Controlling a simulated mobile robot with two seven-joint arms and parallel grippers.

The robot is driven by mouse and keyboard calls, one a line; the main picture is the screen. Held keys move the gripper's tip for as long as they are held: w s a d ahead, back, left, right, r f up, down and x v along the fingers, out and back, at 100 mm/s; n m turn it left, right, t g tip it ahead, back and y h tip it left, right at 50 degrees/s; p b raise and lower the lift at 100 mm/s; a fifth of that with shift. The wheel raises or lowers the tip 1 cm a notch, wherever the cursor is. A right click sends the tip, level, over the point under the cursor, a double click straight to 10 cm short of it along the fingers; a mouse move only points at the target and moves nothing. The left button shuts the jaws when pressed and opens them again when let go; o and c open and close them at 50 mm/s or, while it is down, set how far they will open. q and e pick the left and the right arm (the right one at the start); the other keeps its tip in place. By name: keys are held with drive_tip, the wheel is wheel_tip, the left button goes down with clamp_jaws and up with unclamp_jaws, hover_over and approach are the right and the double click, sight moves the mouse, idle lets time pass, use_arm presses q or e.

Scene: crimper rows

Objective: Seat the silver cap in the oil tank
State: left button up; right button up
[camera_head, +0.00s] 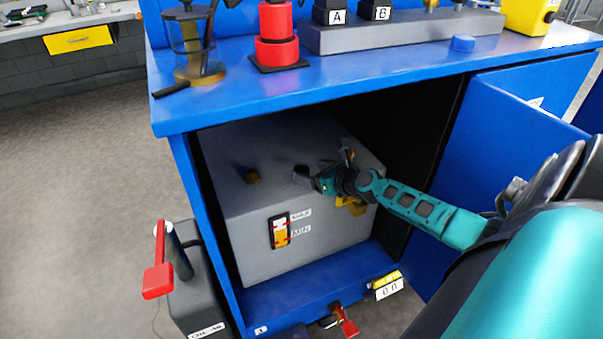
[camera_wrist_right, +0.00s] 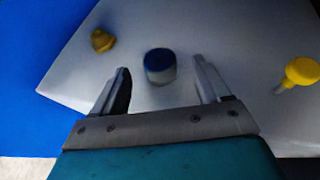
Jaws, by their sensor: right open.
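The oil tank (camera_head: 262,215) is a grey box inside the blue cabinet, with a level gauge (camera_head: 280,231) on its front. My right gripper (camera_head: 324,165) is over its top, open and empty. In the right wrist view, a short silver cylinder with a dark blue-looking top, apparently the silver cap (camera_wrist_right: 160,67), stands on the tank top. It lies ahead between the two fingers, with gaps on both sides. I cannot tell how deep it sits. In the head view it is not clearly visible. My left gripper is not in view.
The blue cabinet top (camera_head: 225,107) overhangs the tank, and the door (camera_head: 500,165) stands open at right. An oil can (camera_head: 195,290) stands outside, left.

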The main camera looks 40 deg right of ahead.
sight(301, 169)
drive_tip(key=shift+w+f, duration=0.15)
drive_tip(key=shift+w, duration=0.25)
drive_tip(key=b+x, duration=0.2)
drive_tip(key=x, duration=0.2)
drive_tip(key=shift+f+b, duration=0.1)
drive_tip(key=shift+b, duration=0.3)
drive_tip(key=shift+w, duration=0.3)
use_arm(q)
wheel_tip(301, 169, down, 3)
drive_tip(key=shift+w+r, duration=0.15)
use_arm(e)
drive_tip(key=shift+c, duration=0.5)
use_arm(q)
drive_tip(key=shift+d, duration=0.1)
use_arm(e)
drive_tip(key=c, duration=0.9)
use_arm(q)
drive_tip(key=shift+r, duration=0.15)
use_arm(e)
drive_tip(key=shift+c, duration=0.2)
